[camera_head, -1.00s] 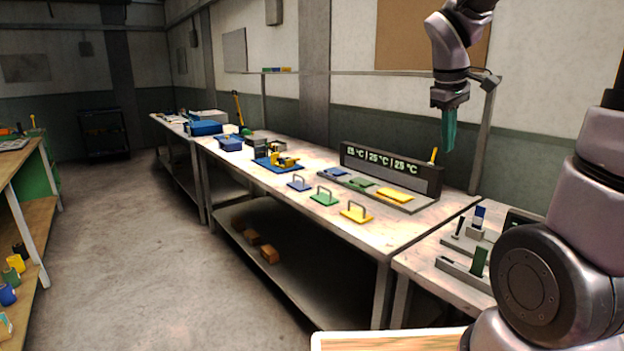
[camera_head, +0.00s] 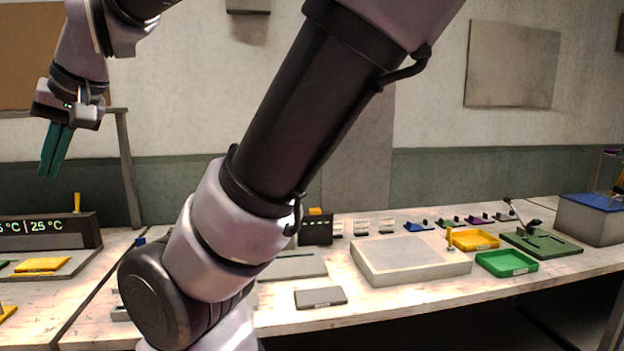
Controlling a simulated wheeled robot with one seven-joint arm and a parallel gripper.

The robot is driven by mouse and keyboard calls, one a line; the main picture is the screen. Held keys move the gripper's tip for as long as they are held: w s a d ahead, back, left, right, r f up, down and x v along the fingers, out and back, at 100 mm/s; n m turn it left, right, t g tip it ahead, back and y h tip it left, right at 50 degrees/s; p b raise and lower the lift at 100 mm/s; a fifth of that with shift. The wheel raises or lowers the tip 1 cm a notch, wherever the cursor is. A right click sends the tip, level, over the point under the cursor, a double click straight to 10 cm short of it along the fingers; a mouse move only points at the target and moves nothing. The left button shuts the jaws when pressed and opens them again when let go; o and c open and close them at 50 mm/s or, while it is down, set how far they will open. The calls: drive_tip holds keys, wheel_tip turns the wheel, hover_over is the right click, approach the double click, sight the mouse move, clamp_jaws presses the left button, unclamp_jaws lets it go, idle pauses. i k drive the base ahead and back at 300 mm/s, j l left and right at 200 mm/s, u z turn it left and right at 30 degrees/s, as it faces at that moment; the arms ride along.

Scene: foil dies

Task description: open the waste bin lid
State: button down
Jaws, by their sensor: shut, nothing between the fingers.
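My gripper (camera_head: 49,168) is at the upper left of the head view, raised in the air in front of the wall. Its two teal fingers point down and lie together, shut and empty. It touches nothing. I cannot pick out a waste bin or its lid in this view. My own arm crosses the middle of the picture and hides part of the bench and wall behind it.
A long bench holds a pale flat box (camera_head: 410,262), a yellow tray (camera_head: 474,240), a green tray (camera_head: 507,263) and a dark green plate with a lever (camera_head: 541,243). A grey box with a blue top (camera_head: 590,218) stands at right. A temperature display (camera_head: 45,228) is at left.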

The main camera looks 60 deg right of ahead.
sight(601, 203)
drive_tip(key=z, duration=3.65)
drive_tip(key=i+z, duration=0.2)
drive_tip(key=i+l+u, duration=0.1)
drive_tip(key=i+l, duration=0.25)
drive_tip(key=i+l+u, duration=0.1)
drive_tip(key=i+l, duration=0.35)
drive_tip(key=i+l+u, duration=0.1)
drive_tip(key=i+l, duration=0.35)
drive_tip(key=i+l+u, duration=0.1)
drive_tip(key=i+l, duration=0.3)
drive_tip(key=i+l+u, duration=0.1)
drive_tip(key=i+l, duration=0.3)
drive_tip(key=l, duration=0.15)
drive_tip(key=i+l+u, duration=0.1)
drive_tip(key=i+l, duration=0.25)
drive_tip(key=l, duration=0.2)
